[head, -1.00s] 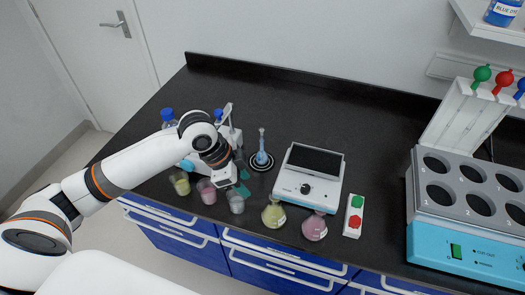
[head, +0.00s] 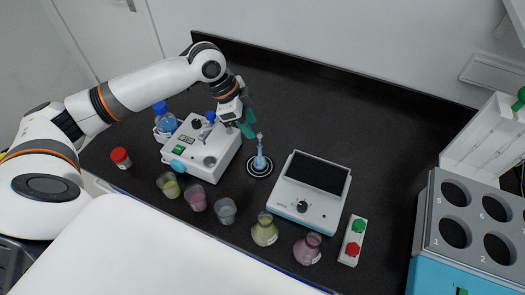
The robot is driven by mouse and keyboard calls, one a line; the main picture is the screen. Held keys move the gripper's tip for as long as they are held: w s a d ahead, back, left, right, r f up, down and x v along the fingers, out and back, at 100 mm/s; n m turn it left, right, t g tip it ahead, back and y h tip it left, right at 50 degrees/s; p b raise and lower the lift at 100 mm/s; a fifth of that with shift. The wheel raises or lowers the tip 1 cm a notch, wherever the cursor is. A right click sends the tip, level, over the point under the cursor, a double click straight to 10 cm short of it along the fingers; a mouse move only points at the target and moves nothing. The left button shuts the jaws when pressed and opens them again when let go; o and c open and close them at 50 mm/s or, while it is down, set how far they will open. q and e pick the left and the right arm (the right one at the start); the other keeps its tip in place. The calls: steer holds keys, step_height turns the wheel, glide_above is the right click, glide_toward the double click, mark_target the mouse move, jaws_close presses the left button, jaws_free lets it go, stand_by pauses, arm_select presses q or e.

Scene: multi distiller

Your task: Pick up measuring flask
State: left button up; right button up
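The measuring flask (head: 260,162) holds blue liquid and has a thin upright neck. It stands on a round black pad with white rings, left of the white device with the dark screen. My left gripper (head: 248,121) has teal fingers and hangs just behind and left of the flask's neck, apart from it. Its fingers look spread with nothing between them. My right gripper is not in view.
A white instrument (head: 205,150) stands under my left wrist. Beakers of yellow (head: 168,185), pink (head: 195,198) and clear liquid (head: 225,211) stand in front. The screen device (head: 309,190) is right of the flask. The back of the black bench is clear.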

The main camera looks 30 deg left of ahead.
arm_select(q)
steer(key=x, duration=0.2)
steer(key=p, duration=0.3)
glide_above(262, 155)
step_height(262, 155, down, 6)
steer(key=shift+w+a+r, duration=0.15)
steer(key=shift+r, duration=0.1)
steer(key=shift+f, duration=0.35)
jaws_close()
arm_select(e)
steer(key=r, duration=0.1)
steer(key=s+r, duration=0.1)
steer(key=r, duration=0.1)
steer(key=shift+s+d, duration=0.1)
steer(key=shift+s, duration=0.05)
